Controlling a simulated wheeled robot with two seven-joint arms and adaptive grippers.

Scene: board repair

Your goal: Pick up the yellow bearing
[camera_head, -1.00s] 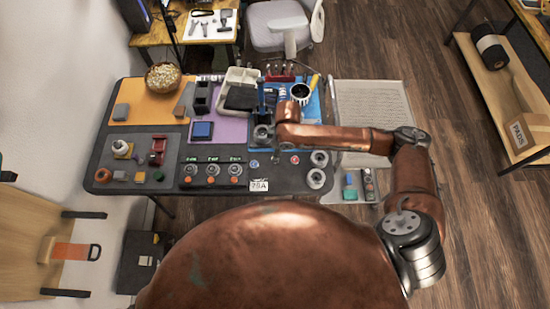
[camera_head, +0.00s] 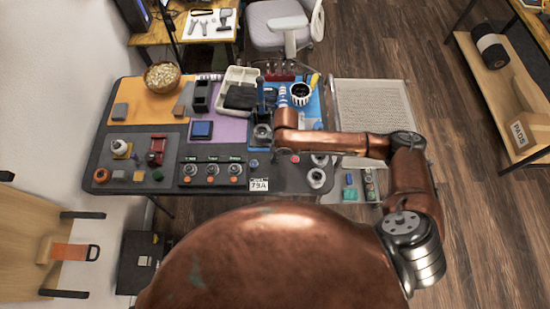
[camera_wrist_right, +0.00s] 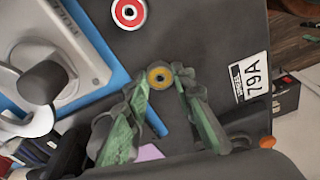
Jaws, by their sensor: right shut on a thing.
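The yellow bearing (camera_wrist_right: 158,76) is a small yellow ring with a dark centre. In the right wrist view it sits between the tips of my right gripper (camera_wrist_right: 161,86), whose green fingers are shut on it. The grey surface lies behind it; I cannot tell how far the bearing is above it. My left gripper is not in view.
A red and white round part (camera_wrist_right: 129,12) lies near the bearing in the wrist view. The 79A label (camera_head: 258,184) is at the table's front edge.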

